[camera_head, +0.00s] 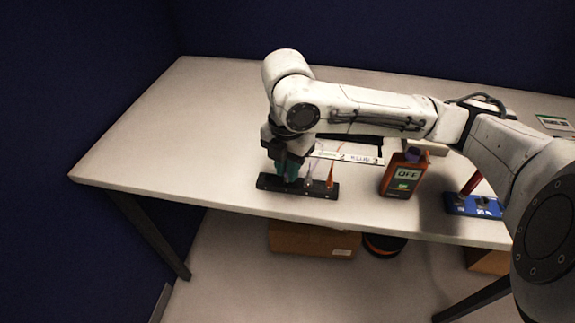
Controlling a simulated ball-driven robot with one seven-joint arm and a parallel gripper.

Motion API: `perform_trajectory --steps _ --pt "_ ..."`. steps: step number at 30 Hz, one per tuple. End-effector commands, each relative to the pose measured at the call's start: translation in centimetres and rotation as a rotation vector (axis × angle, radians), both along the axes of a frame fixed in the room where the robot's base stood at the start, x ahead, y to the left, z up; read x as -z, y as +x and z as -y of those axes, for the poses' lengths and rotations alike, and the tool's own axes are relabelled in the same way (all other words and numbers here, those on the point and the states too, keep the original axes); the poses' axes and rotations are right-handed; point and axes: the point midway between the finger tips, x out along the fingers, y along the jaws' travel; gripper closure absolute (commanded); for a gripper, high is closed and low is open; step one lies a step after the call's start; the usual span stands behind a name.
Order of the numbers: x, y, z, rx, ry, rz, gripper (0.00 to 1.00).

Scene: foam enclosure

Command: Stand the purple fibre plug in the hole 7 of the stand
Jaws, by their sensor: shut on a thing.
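The stand (321,192) is a low black bar near the table's front edge, with small marks along its top. My gripper (288,179) has dark, teal-tinted fingers and points down at the stand's left half. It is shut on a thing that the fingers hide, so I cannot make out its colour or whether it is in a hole. No purple fibre plug shows clearly. A thin pale plug (308,172) stands just right of the fingers. An orange plug (330,177) stands upright toward the stand's right end. The hole numbers are too small to read.
A labelled white strip (349,157) lies behind the stand, partly under my arm. A blue block (474,206) with a red-handled item is farther right. The table's left side (165,150) is clear.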

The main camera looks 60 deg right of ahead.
Motion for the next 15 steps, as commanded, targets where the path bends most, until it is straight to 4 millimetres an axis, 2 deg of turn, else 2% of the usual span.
perform_trajectory --steps 15 --pt "1.03 0.0 0.0 0.0 0.0 0.0 1.0"
